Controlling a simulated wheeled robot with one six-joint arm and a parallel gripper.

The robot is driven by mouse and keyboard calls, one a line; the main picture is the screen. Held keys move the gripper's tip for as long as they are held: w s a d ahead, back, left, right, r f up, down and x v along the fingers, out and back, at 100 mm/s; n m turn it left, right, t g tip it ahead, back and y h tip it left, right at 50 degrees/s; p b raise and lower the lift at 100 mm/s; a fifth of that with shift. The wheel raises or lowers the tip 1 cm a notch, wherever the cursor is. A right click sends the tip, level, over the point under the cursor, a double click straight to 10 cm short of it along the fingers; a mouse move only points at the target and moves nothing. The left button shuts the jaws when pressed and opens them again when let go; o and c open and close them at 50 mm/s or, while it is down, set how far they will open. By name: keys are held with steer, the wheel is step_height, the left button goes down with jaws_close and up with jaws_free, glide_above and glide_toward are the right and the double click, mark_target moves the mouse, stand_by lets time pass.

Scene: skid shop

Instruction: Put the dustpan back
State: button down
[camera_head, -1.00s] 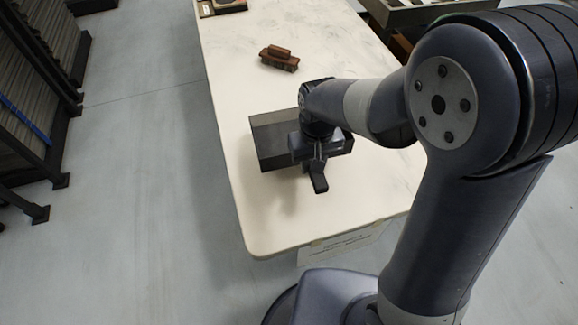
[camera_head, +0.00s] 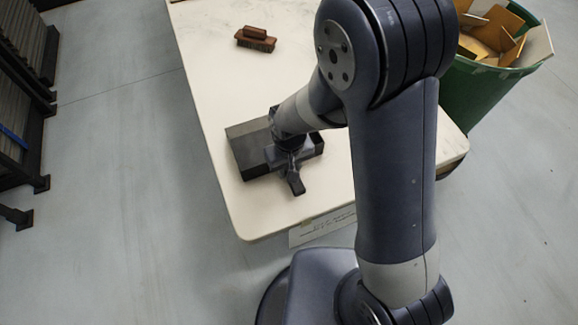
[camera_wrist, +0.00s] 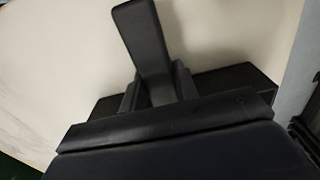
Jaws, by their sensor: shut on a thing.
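The dustpan (camera_head: 247,151) is a dark grey, box-like pan over the near left part of the pale table. My gripper (camera_head: 290,160) is shut on its dark handle, which sticks out toward the near edge. In the wrist view the handle (camera_wrist: 142,38) rises between the fingers of my gripper (camera_wrist: 158,88), with the dark pan (camera_wrist: 240,83) partly showing behind. My arm hides part of the pan in the head view. I cannot tell whether the pan touches the table.
A green bin (camera_head: 482,92) with wood scraps stands right of the table. A paper label (camera_head: 318,229) hangs at the near edge. Dark racks (camera_head: 22,90) stand at the left; the floor between is clear.

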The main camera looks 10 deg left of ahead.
steer(key=shift+f, duration=0.1)
steer(key=c, duration=1.1)
jaws_free()
step_height(320, 180, up, 12)
steer(key=shift+r, duration=0.2)
steer(key=shift+f, duration=0.1)
steer(key=shift+f, duration=5.3)
steer(key=shift+f, duration=0.1)
